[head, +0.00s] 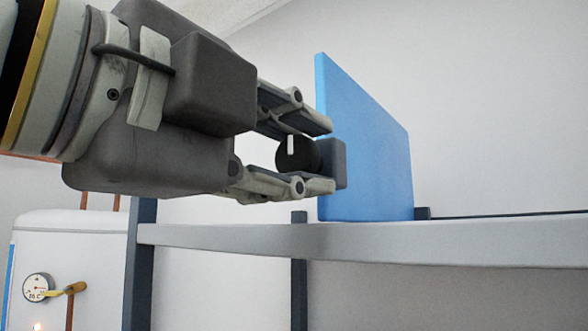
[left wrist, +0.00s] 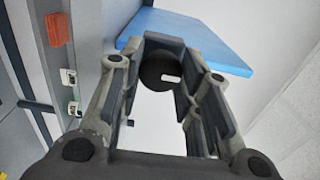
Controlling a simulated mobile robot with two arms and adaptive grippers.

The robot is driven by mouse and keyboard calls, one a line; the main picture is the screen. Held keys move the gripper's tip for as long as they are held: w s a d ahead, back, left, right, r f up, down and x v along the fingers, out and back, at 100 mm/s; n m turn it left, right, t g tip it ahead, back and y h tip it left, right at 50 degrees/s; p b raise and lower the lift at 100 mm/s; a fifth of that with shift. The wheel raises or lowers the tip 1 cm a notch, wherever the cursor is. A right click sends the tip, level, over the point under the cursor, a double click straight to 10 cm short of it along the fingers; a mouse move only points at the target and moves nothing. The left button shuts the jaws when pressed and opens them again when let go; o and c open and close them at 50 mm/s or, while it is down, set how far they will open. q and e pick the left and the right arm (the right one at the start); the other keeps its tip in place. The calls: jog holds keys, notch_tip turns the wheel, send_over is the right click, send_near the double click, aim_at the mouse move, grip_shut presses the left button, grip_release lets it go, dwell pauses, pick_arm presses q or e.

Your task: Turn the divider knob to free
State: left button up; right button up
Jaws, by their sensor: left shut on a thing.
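The divider knob (head: 297,155) is a round black disc with a white mark, set on a dark block at the near face of the blue divider panel (head: 365,145). In the head view the white mark stands upright near the knob's top. My left gripper (head: 318,157) comes in from the left with one finger above and one below the knob, shut on it. In the left wrist view the knob (left wrist: 160,72) sits between the fingertips (left wrist: 162,75), its white mark to the right. Part of the knob's rim is hidden by the fingers. My right gripper is in neither view.
The panel stands on a grey shelf rail (head: 450,240) with dark posts (head: 299,270). A white tank with a dial gauge (head: 38,288) and brass valve is at lower left. The left wrist view shows an orange box (left wrist: 59,28) at upper left.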

pick_arm(q)
jog(key=o, duration=1)
jog(key=v, duration=1.2)
